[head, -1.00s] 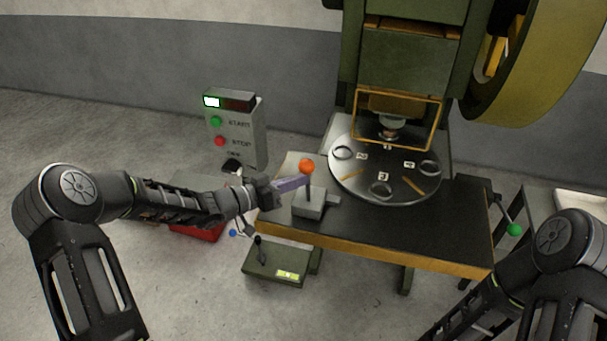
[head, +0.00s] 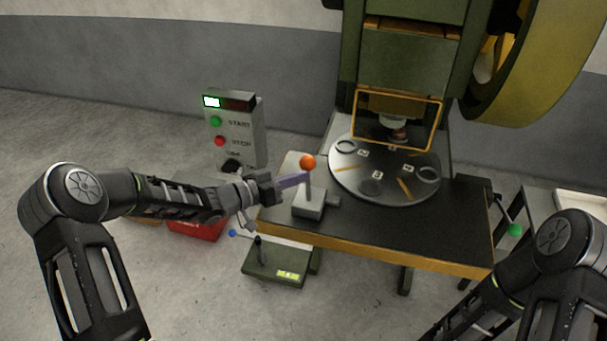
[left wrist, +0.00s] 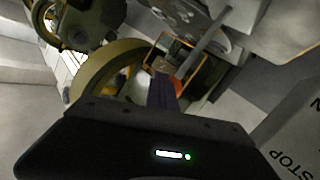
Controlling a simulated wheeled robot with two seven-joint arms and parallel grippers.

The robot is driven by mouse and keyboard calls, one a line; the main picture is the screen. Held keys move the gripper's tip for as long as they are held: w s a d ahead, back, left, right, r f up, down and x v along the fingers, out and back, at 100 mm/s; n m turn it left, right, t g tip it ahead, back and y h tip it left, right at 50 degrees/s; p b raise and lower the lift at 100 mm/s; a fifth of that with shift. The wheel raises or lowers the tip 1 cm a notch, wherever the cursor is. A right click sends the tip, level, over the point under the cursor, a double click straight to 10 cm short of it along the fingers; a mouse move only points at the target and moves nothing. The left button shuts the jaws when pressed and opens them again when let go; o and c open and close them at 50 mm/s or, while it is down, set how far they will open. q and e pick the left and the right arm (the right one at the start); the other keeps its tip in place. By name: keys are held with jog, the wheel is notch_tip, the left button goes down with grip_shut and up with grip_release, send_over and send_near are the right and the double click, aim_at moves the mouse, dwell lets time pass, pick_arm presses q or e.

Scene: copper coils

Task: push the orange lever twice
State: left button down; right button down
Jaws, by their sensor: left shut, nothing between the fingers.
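The orange lever (head: 307,162) has a ball knob on a short stem and rises from a grey block (head: 309,204) on the table's left part. It looks close to upright. My left gripper (head: 306,179) is shut and empty, its purple fingers at the stem just below the knob; whether they touch it I cannot tell. In the left wrist view the shut fingers (left wrist: 162,90) show with the orange knob (left wrist: 177,84) partly hidden behind them. My right gripper is out of view; only that arm shows at lower right.
A round dial plate (head: 385,185) with rings sits under the green press (head: 410,60). A control box (head: 236,130) with START and STOP buttons stands behind my left arm. A green pedal box (head: 273,264) and a red bin (head: 196,229) are on the floor.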

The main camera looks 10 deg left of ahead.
aim_at(301, 164)
pick_arm(q)
jog(key=shift+w+d+r, duration=0.1)
jog(key=shift+w+r, duration=0.05)
jog(key=shift+w, duration=0.65)
jog(key=shift+w+r, duration=0.2)
jog(key=shift+w, duration=0.6)
jog(key=shift+w+d+r, duration=0.1)
jog(key=shift+w+r, duration=0.05)
jog(key=shift+w, duration=0.65)
dwell(1.7)
jog(key=shift+s, duration=0.15)
dwell(0.4)
jog(key=s+f, duration=0.1)
jog(key=s, duration=0.6)
jog(key=shift+s+a+f, duration=0.15)
jog(key=shift+a+f, duration=0.15)
jog(key=shift+f, duration=0.05)
dwell(0.4)
jog(key=shift+s, duration=0.1)
jog(key=shift+s+a+f, duration=0.1)
jog(key=shift+s+f, duration=0.05)
jog(key=shift+s, duration=0.65)
jog(key=shift+s+f, duration=0.2)
jog(key=shift+s, duration=0.55)
jog(key=shift+s+a+f, duration=0.1)
jog(key=shift+s+f, duration=0.05)
jog(key=shift+s, duration=0.65)
